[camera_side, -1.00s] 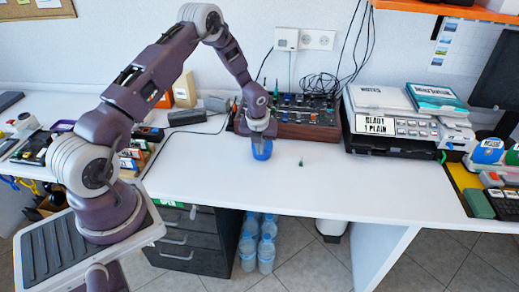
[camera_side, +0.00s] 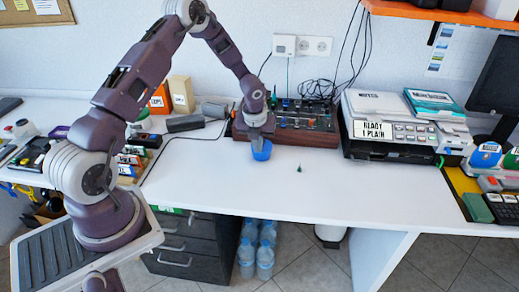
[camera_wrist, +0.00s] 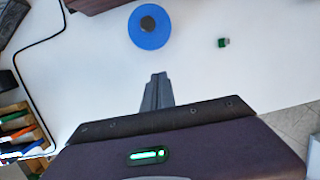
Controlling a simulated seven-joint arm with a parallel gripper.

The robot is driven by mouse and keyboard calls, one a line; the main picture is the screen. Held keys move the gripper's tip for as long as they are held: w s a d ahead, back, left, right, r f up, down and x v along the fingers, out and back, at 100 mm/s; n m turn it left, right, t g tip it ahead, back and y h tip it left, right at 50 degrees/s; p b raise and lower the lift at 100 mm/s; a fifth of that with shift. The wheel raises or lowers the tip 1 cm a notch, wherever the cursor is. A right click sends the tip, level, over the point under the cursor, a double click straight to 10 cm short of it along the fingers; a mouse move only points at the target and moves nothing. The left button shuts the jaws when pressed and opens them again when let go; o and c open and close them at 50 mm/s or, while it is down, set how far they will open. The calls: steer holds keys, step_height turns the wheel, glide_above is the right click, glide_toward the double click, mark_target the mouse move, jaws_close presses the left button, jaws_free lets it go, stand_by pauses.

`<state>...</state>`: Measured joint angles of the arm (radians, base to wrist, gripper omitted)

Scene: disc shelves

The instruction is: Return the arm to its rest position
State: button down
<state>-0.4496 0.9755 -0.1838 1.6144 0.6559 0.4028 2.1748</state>
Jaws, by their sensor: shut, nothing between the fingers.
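My gripper (camera_side: 260,139) is over the white desk, just above and partly in front of a blue cup (camera_side: 262,152) in the side view. In the wrist view my gripper (camera_wrist: 157,80) has its fingers together with nothing between them.
Behind the cup stands a wooden-sided control panel (camera_side: 300,122) with knobs. A printer (camera_side: 395,130) is to its right. A rack of coloured items (camera_side: 130,160) stands near my base. The front middle of the desk (camera_side: 330,195) is clear.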

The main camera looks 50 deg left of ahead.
steer(key=s+d+r+n+t, duration=0.1)
steer(key=s+d+r+n, duration=0.25)
steer(key=r, duration=0.55)
steer(key=s+d+r+n, duration=0.3)
steer(key=s+r+n, duration=0.2)
steer(key=r, duration=0.3)
steer(key=s+d+r+n+t, duration=0.1)
steer(key=s+d+r+n, duration=0.25)
steer(key=r, duration=0.55)
steer(key=s+d+r+n, duration=0.1)
steer(key=s+d+n, duration=0.2)
steer(key=s+n, duration=0.2)
steer(key=s+d+r+n+t+h, duration=0.1)
steer(key=s+d+n, duration=0.2)
steer(key=s+n, duration=0.2)
steer(key=s+d+r+n+h, duration=0.1)
steer(key=s+d+r+n, duration=0.1)
steer(key=s+n, duration=0.3)
steer(key=s+d, duration=0.1)
steer(key=s, duration=0.2)
steer(key=shift+s+t, duration=0.3)
steer(key=shift+s, duration=0.05)
